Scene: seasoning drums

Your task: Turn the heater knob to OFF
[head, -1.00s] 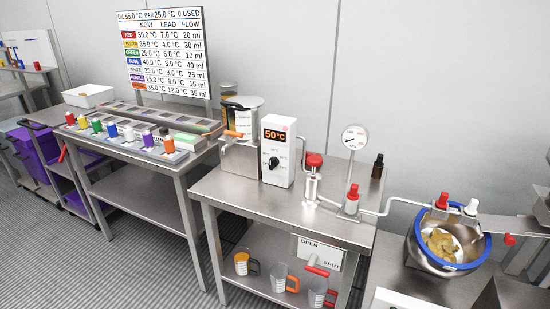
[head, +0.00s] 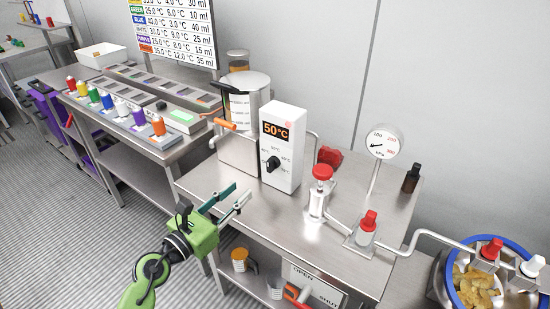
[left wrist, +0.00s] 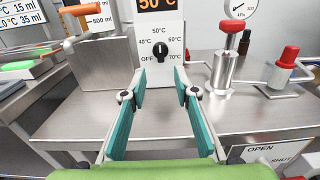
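The heater is a white box (head: 292,150) on the steel table, with an orange display reading 50°C. Its black knob (head: 272,164) is on the front face; in the left wrist view the knob (left wrist: 160,52) points about straight up, towards the 50°C mark, with OFF at the lower left of the dial. My left gripper (head: 240,197) is open and empty in front of the heater, below knob height and apart from it. In the left wrist view its teal fingers (left wrist: 158,96) spread on either side below the knob. My right gripper is not in view.
A steel pot (head: 243,100) stands on a block left of the heater. A red-capped valve (head: 320,185), a pressure gauge (head: 382,142) and a dark bottle (head: 411,178) stand to the right. The tabletop before the heater is clear.

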